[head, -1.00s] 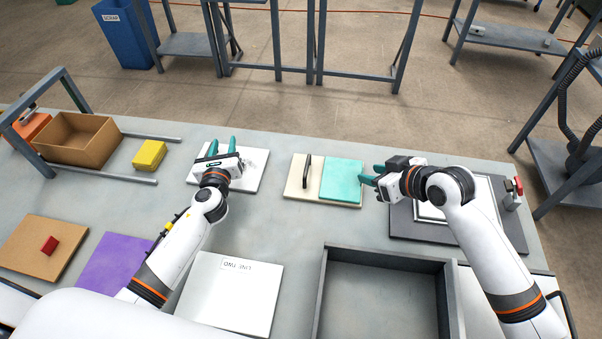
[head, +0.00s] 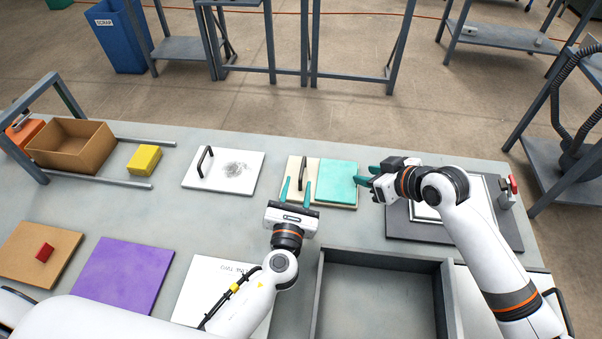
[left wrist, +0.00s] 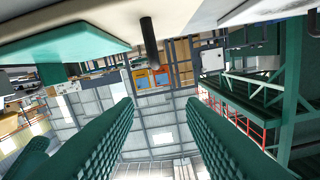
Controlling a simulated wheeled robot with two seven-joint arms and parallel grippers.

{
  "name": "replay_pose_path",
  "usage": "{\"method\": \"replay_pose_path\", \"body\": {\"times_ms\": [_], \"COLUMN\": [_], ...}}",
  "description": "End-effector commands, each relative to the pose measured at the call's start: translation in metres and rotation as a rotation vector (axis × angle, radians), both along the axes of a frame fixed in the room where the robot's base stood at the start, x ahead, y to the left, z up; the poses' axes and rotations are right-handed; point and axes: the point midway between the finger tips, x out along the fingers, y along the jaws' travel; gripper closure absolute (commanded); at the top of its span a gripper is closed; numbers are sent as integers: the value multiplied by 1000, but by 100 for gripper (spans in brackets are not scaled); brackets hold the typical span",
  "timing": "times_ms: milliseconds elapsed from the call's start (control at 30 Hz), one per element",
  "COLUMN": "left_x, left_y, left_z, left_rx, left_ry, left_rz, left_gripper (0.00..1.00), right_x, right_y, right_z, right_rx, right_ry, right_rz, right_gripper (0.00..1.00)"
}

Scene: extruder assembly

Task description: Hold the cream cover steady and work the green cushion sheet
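The cream cover (head: 292,171) lies flat at the back middle of the table, with an upright black handle (head: 301,166) on its left part. The green cushion sheet (head: 337,181) lies over its right part. My left gripper (head: 295,190) is open and empty at the cover's near left side, its fingers pointing towards the handle. In the left wrist view the handle (left wrist: 149,42) shows ahead between the spread fingers, with the sheet (left wrist: 60,38) at upper left. My right gripper (head: 362,175) has its fingers apart at the sheet's right edge; I cannot tell whether they touch it.
A white panel (head: 245,183) with a handle and a dark smudge lies left of the cover. A grey tray (head: 318,290) stands in front, beside a white lettered board (head: 190,300). A dark framed base (head: 400,225) lies under my right arm. A yellow block (head: 144,159) is further left.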

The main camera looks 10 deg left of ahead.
Motion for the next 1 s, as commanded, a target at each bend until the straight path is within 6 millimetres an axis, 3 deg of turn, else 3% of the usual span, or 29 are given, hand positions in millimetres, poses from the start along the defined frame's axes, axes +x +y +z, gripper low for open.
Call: {"method": "replay_pose_path", "body": {"times_ms": [167, 300, 533, 700, 1000], "left_x": [0, 30, 63, 73, 75], "left_y": [1, 3, 6, 7, 7], "left_z": [-36, -32, -33, -33, -34], "left_rx": [8, -1, -1, -1, -1], "left_ry": [1, -5, -2, -1, 0], "left_rz": [-2, 0, 0, 0, 0], "left_gripper": [63, 63, 63, 63, 63], "right_x": [0, 0, 0, 0, 0], "right_y": [0, 0, 0, 0, 0], "right_z": [0, 0, 0, 0, 0], "right_rx": [0, 0, 0, 0, 0], "right_ry": [0, 0, 0, 0, 0], "right_rz": [0, 0, 0, 0, 0], "right_gripper": [64, 64, 64, 64, 64]}}
